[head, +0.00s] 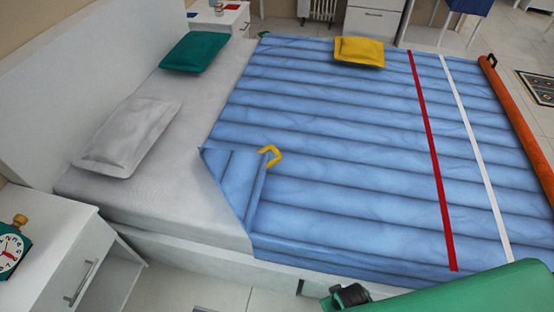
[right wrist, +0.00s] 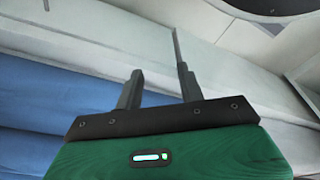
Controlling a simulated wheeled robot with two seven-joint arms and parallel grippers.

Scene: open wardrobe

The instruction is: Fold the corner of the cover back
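The blue quilted cover (head: 330,130) lies over most of the bed in the head view. Its near corner beside the pillow end is turned back as a triangular flap (head: 235,175), with the pale sheet (head: 185,205) bare beside it. A yellow loop handle (head: 271,156) sticks out at the flap's edge and lies over the cover. My right arm comes in at the bottom right of the head view, well apart from the flap. In the right wrist view my right gripper (right wrist: 159,80) is open and empty, near the bed's side. My left gripper is out of view.
A grey pillow (head: 130,137), a green cushion (head: 194,52) and a yellow cushion (head: 359,52) lie on the bed. An orange roll (head: 515,122) lies along the foot end. A white nightstand (head: 60,245) with a clock (head: 12,246) stands at the near left.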

